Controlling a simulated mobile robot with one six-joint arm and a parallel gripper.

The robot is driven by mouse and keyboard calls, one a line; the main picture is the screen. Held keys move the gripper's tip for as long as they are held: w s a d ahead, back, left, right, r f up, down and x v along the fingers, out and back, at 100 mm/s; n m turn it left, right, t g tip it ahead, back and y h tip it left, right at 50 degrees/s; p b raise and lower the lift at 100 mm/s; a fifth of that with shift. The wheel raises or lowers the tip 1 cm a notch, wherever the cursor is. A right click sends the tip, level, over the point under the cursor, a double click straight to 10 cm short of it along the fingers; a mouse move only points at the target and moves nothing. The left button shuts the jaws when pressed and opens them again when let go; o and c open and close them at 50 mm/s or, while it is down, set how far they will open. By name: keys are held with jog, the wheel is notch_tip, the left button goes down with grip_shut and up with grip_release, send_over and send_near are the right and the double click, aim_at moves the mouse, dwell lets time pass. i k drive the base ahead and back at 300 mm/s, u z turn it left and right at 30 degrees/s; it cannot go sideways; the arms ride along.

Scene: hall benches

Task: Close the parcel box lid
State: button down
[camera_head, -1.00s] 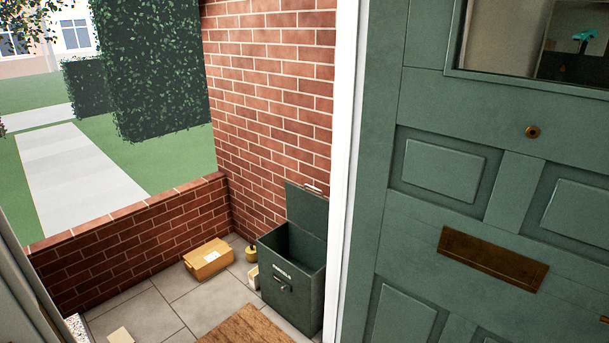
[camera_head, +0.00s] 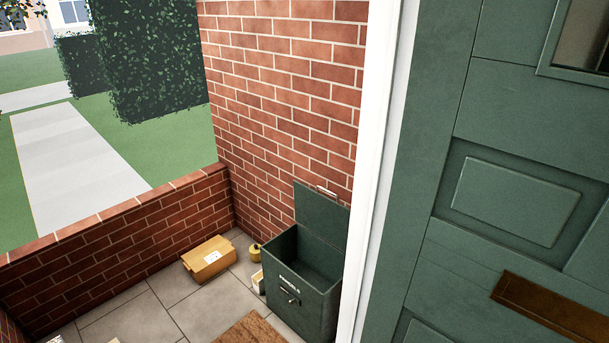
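The dark green parcel box (camera_head: 302,309) stands on the paved floor against the brick wall, just left of the white door frame. Its lid (camera_head: 321,215) is open and stands upright at the back, close to the wall. The box's inside shows as dark, and I see nothing lying in the visible part. A latch sits on its front below pale lettering. My gripper is not in view.
A cardboard parcel (camera_head: 209,259), a small yellow pot (camera_head: 255,251) and a small pale carton (camera_head: 258,281) lie left of the box. A brown doormat (camera_head: 249,331) lies in front. The green door (camera_head: 500,190) and white frame (camera_head: 376,190) fill the right side. A low brick wall (camera_head: 120,248) bounds the left.

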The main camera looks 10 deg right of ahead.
aim_at(326, 218)
jog(key=u, duration=0.35)
jog(key=i, duration=0.8)
jog(key=u, duration=0.7)
jog(key=i, duration=0.5)
